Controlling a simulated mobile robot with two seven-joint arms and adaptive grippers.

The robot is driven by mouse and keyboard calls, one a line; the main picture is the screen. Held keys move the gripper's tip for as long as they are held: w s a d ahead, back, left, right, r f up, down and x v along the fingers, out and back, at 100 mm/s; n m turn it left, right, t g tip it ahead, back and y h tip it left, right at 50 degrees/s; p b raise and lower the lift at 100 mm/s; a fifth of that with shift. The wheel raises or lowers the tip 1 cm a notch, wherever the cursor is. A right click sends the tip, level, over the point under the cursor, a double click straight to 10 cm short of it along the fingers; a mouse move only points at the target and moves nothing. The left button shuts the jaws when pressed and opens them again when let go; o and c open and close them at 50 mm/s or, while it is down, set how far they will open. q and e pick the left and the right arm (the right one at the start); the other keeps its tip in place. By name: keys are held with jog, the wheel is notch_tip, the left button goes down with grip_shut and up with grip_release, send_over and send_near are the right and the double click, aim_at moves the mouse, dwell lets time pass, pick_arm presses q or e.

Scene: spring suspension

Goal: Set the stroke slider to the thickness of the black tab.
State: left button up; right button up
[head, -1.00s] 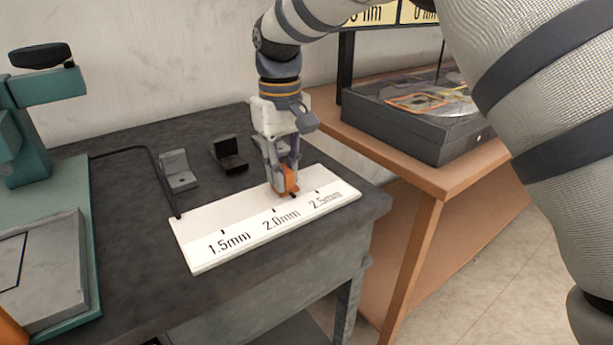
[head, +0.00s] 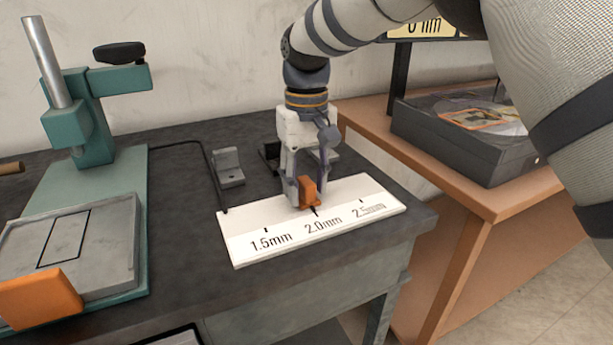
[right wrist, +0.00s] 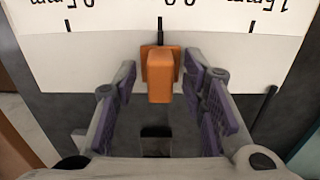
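The white scale plate (head: 245,228) lies at the front of the dark bench, marked 1.5mm, 2.0mm and 2.5mm. The orange stroke slider (head: 308,193) stands at its back edge, its pointer at about the 2.0mm tick. My right gripper (head: 304,200) is down around the slider. In the right wrist view the slider (right wrist: 160,75) sits between the fingers (right wrist: 162,90), with a gap on both sides. A dark bracket (head: 268,155) behind the gripper is partly hidden; I cannot make out the black tab or its thickness there. My left gripper is out of view.
A grey bracket (head: 228,168) and a thin black cable (head: 211,165) lie behind the plate. A teal press stand (head: 90,135) with a grey bed and an orange block (head: 40,297) is at left. A brown table (head: 455,195) with a dark case (head: 465,140) stands right.

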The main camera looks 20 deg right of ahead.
aim_at(306, 181)
notch_tip(306, 181, up, 12)
dwell(0.3)
